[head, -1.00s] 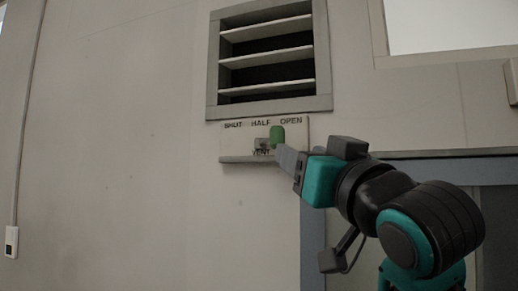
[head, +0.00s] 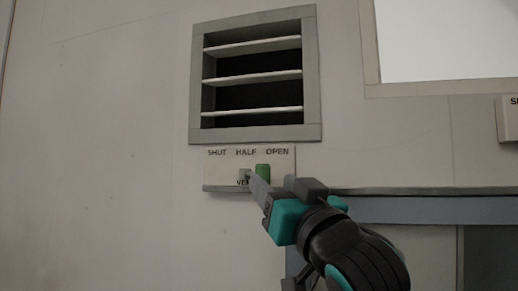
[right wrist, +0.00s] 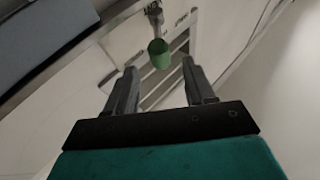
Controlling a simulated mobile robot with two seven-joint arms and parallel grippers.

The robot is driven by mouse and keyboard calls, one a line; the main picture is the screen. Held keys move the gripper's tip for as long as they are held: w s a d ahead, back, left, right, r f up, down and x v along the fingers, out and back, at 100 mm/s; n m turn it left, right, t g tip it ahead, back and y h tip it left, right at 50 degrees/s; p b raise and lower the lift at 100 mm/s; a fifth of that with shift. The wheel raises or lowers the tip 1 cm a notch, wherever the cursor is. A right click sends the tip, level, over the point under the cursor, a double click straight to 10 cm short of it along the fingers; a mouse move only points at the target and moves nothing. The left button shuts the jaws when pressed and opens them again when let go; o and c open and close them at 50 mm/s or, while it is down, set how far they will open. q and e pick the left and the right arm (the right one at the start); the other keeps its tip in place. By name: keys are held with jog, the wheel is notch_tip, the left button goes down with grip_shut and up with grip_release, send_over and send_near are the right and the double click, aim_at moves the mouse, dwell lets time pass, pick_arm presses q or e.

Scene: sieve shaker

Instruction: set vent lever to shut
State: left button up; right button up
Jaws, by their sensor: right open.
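The vent lever has a green knob (head: 263,172) and sits on a pale panel (head: 222,177) marked SHUT, HALF and OPEN from left to right. The knob is below and a little left of the word OPEN, right of HALF. My right gripper (head: 258,185) is at the lever from the lower right. In the right wrist view the green knob (right wrist: 160,52) shows beyond and between the two spread fingertips (right wrist: 159,68), which are open and empty. Whether a finger touches the knob cannot be told. My left gripper is out of view.
The vent (head: 254,80) with open slats is in the wall above the panel. A grey ledge (head: 430,191) runs along the wall to the right of the panel. A bright window (head: 445,40) is at upper right. The wall left of the panel is clear.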

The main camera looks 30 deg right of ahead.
aim_at(266, 176)
jog(key=p+x, duration=0.3)
jog(key=shift+s+r, duration=0.1)
jog(key=shift+r, duration=0.1)
jog(key=x, duration=0.3)
jog(key=shift+w, duration=0.35)
jog(key=shift+w+d+r, duration=0.15)
jog(key=shift+w+r, duration=0.05)
jog(key=shift+w, duration=0.3)
jog(key=shift+c, duration=0.3)
